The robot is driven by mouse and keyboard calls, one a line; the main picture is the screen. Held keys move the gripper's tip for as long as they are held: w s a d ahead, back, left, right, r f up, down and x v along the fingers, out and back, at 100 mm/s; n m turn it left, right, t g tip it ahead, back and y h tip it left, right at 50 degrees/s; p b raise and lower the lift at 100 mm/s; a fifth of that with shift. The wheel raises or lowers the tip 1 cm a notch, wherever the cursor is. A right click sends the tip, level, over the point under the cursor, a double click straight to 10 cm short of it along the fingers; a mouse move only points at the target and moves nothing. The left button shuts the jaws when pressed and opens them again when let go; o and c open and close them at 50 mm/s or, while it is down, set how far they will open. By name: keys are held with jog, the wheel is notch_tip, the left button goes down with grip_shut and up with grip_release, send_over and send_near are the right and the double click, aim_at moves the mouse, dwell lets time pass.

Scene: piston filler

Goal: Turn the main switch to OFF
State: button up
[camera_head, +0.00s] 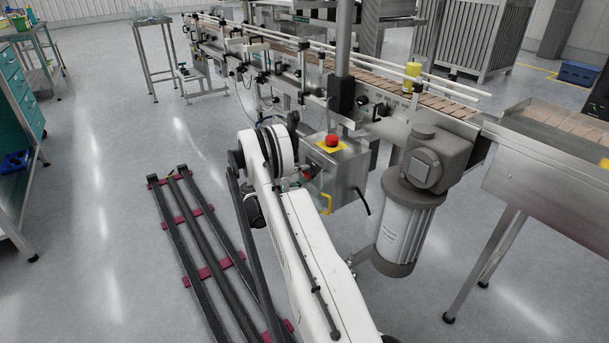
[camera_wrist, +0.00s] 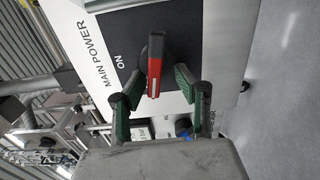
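The main switch (camera_wrist: 154,75) shows in the wrist view as a dark knob with a red-faced handle on a black plate (camera_wrist: 188,18). The white panel beside it reads MAIN POWER, and ON stands left of the knob. The red face runs nearly upright in the picture; no OFF label is visible. My gripper (camera_wrist: 157,83) is open, with one green-padded finger on each side of the handle. Gaps show between the pads and the handle. In the head view my arm mostly hides the gripper and switch beside the control box (camera_head: 345,172).
A red mushroom button (camera_head: 332,140) on a yellow plate tops the control box. A motor (camera_head: 408,225) stands to its right, and the conveyor (camera_head: 440,103) runs behind. Dark floor rails (camera_head: 190,220) lie at the left, with open floor around them.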

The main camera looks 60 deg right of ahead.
jog(key=v, duration=1.2)
jog(key=o, duration=0.4)
jog(key=shift+s+a+r+p, duration=0.1)
jog(key=shift+a+r+p, duration=0.05)
jog(key=shift+p, duration=0.25)
jog(key=s+d+m, duration=0.1)
jog(key=s+d, duration=0.1)
jog(key=d, duration=0.1)
jog(key=s+d+m, duration=0.1)
jog(key=d, duration=0.3)
jog(key=s+d, duration=0.2)
jog(key=d, duration=0.2)
jog(key=shift+s+m+b, duration=0.35)
jog(key=shift+m+b, duration=0.05)
